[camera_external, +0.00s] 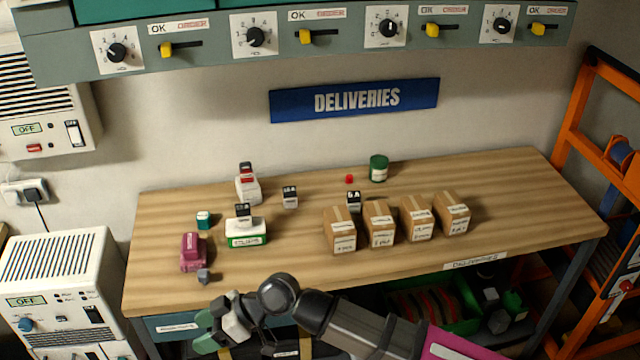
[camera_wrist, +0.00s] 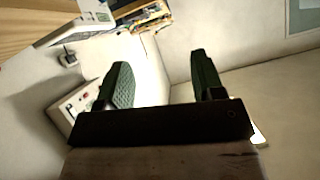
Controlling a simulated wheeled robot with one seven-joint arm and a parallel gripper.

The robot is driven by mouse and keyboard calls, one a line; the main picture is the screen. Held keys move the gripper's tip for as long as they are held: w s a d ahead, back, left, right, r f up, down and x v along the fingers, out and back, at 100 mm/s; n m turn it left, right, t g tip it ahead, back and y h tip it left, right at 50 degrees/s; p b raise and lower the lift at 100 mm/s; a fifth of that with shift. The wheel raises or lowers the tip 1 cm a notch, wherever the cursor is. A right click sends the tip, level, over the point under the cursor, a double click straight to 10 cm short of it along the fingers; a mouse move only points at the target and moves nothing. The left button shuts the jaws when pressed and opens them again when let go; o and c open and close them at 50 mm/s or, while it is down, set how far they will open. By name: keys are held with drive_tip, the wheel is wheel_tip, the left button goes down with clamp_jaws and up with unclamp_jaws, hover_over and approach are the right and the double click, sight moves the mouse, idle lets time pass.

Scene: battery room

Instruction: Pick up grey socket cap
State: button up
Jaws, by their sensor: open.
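A small dark grey piece (camera_external: 204,276), which looks like the grey socket cap, lies near the front left edge of the wooden table (camera_external: 290,262). It is just in front of a magenta block (camera_external: 193,252). My gripper (camera_external: 204,332) is in front of the table's front edge, below the grey piece in the picture and apart from it. In the wrist view my gripper (camera_wrist: 160,72) has its two dark green fingers spread wide with nothing between them. The grey piece cannot be made out in the wrist view.
A teal block (camera_external: 204,220), a green-and-white box (camera_external: 246,233) and a white stamp-like item (camera_external: 247,188) stand on the table's left. Several cardboard boxes (camera_external: 381,224) stand right of centre. A green can (camera_external: 378,168) is at the back. The table's right end is clear.

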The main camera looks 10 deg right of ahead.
drive_tip(key=w+a+r+n+h, duration=0.1)
drive_tip(key=w+r+h, duration=0.15)
drive_tip(key=w, duration=0.35)
drive_tip(key=t+h, duration=0.1)
drive_tip(key=h, duration=0.5)
approach(204, 272)
drive_tip(key=shift+m, duration=0.3)
drive_tip(key=x, duration=1.1)
drive_tip(key=shift+y, duration=0.25)
drive_tip(key=c, duration=1)
